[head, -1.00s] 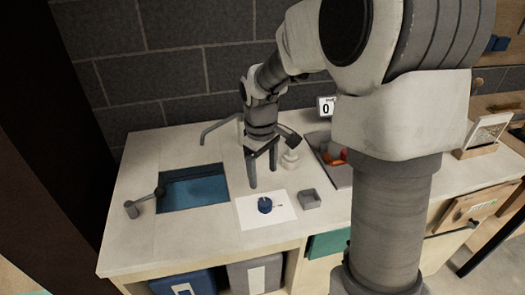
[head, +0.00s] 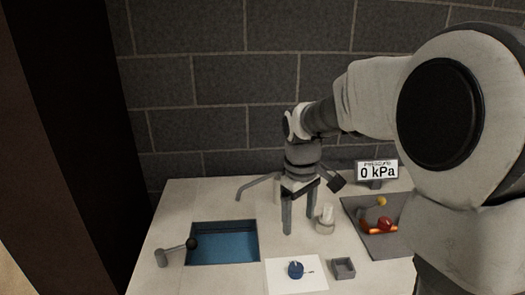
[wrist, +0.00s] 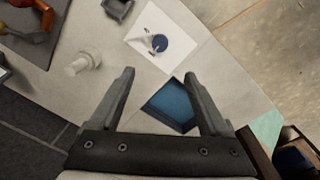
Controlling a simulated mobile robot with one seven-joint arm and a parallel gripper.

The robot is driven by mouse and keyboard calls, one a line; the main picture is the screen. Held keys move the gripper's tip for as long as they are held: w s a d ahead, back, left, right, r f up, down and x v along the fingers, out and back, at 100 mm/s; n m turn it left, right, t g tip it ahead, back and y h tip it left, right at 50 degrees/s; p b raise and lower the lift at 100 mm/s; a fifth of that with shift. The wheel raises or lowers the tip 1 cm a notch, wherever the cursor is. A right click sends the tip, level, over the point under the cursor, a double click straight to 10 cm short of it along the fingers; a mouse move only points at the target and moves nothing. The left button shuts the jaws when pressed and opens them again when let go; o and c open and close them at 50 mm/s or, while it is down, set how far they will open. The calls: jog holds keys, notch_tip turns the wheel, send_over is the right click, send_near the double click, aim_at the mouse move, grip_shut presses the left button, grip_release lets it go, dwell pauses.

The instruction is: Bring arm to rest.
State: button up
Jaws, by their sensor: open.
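My gripper (head: 299,212) is above the pale counter (head: 180,205), fingers pointing down. In the wrist view my gripper (wrist: 160,100) has its two fingers spread wide with nothing between them but counter and part of the blue sink. In the head view it hangs behind the white sheet and to the right of the sink, with a white bottle close to its right. My arm reaches in from the right and hides part of the counter's right side.
A blue round item (head: 295,269) sits on a white sheet (head: 285,284). A grey box (head: 343,268), a white bottle (head: 325,221), a dark tray (head: 359,212) and a "0 kPa" display (head: 376,170) stand to the right.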

jog(key=s+r+m+t, duration=0.2)
jog(key=s+r+m, duration=0.1)
jog(key=s, duration=0.6)
jog(key=s+r+m+t, duration=0.3)
jog(key=s+r, duration=0.1)
jog(key=s, duration=0.6)
jog(key=shift+s+d+r+m, duration=0.15)
jog(key=shift+s+d+m, duration=0.15)
jog(key=shift+d+m, duration=0.1)
